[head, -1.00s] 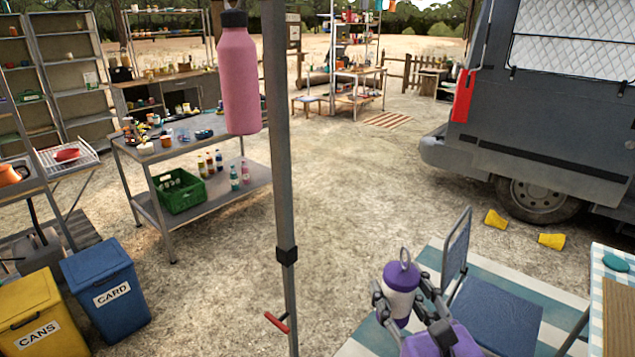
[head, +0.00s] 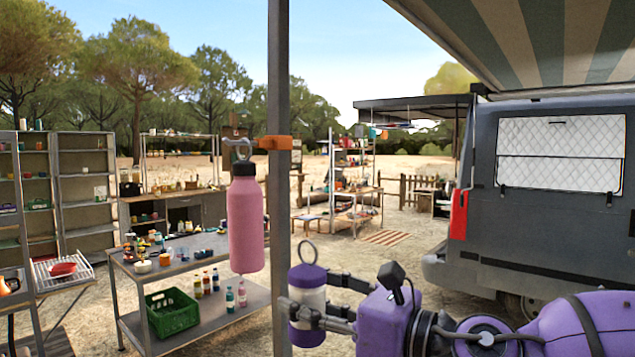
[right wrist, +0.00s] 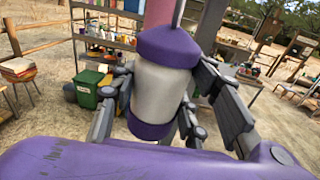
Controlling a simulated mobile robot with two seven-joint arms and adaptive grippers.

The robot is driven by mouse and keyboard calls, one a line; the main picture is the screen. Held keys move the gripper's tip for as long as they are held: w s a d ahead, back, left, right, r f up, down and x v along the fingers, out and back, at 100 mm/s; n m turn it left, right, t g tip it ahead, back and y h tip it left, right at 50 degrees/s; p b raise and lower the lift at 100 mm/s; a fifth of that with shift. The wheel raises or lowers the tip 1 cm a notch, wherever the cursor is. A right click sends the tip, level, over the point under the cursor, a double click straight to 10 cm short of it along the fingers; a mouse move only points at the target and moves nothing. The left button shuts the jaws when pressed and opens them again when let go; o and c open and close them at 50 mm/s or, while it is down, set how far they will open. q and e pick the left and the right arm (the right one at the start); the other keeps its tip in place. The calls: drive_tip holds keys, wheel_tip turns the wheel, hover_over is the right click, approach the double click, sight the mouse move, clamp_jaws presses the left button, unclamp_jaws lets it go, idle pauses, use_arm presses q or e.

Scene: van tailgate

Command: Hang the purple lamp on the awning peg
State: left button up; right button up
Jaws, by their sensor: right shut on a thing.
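The purple lamp (head: 309,297) has a purple cap and base, a pale middle and a wire ring on top. My right gripper (head: 322,316) is shut around its body and holds it roughly upright, right beside the grey awning pole (head: 279,215). In the right wrist view the lamp (right wrist: 163,88) sits between the fingers (right wrist: 165,105). An orange peg fitting (head: 275,143) is on the pole, higher than the lamp's ring. A pink bottle (head: 246,222) with a dark cap and a grey loop hangs at its left. My left gripper is out of view.
A metal work table (head: 190,252) with small items and a green crate (head: 172,312) stands behind the pole. The grey van (head: 550,235) is at the right, under a striped awning (head: 540,40).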

drive_tip(key=a+r+g, duration=0.1)
drive_tip(key=r, duration=0.2)
drive_tip(key=a+r+n+g, duration=0.1)
drive_tip(key=r, duration=0.2)
drive_tip(key=a+r+n+g+y, duration=0.1)
drive_tip(key=r, duration=0.2)
drive_tip(key=shift+w+r, duration=0.15)
drive_tip(key=shift+r, duration=0.15)
drive_tip(key=s+d+r+t, duration=0.15)
drive_tip(key=s+r, duration=0.25)
drive_tip(key=r, duration=0.8)
drive_tip(key=s+d+r+m+p, duration=0.15)
drive_tip(key=s+r, duration=0.25)
drive_tip(key=r, duration=0.8)
drive_tip(key=s+d+r+t, duration=0.15)
drive_tip(key=s+r, duration=0.25)
drive_tip(key=r, duration=0.9)
drive_tip(key=w+d+f+h, duration=0.1)
drive_tip(key=w+d, duration=0.4)
drive_tip(key=w, duration=0.1)
drive_tip(key=shift+d+f, duration=0.2)
drive_tip(key=shift+d, duration=0.1)
drive_tip(key=o, duration=1.4)
